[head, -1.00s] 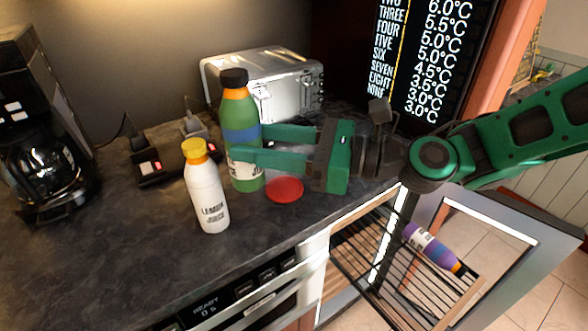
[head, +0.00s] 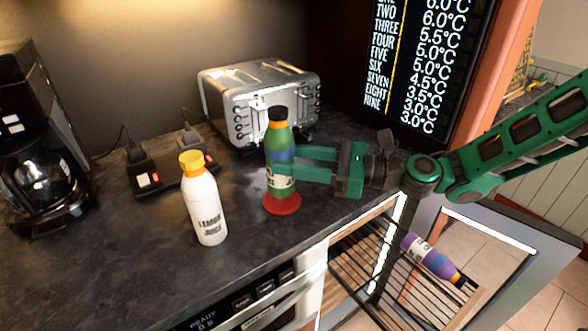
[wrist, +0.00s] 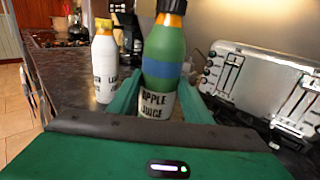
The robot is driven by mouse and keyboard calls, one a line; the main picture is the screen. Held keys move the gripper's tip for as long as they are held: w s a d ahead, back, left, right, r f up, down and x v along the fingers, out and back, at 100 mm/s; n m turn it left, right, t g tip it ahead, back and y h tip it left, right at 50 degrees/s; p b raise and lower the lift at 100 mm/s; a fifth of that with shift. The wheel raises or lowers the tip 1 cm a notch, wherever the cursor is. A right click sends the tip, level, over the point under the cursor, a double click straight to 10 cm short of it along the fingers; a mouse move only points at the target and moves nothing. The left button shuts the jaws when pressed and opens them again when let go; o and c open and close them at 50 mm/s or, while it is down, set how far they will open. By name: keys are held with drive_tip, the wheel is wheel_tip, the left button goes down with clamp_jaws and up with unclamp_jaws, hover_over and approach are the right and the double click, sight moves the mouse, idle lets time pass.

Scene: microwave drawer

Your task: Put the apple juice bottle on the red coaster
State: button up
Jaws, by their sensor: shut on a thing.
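The apple juice bottle (head: 281,150) is green with a blue band, a black cap and an orange neck. In the wrist view the bottle (wrist: 165,62) stands upright between my fingers, its label facing me. My gripper (head: 292,164) is shut on it from the right. The red coaster (head: 283,206) lies on the dark counter directly below the bottle, and the bottle's base overlaps its middle in the head view. I cannot tell whether the base touches the coaster or hovers just above it.
A white lemon juice bottle (head: 205,205) with a yellow cap stands to the left. A silver toaster (head: 250,95) is behind. A black power strip (head: 158,180) and coffee maker (head: 45,150) are further left. A purple bottle (head: 432,256) lies on an open rack (head: 385,275) below.

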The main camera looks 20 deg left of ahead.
drive_tip(key=shift+f, duration=1.3)
drive_tip(key=o, duration=1.4)
drive_tip(key=d, duration=1.2)
drive_tip(key=shift+w, duration=0.1)
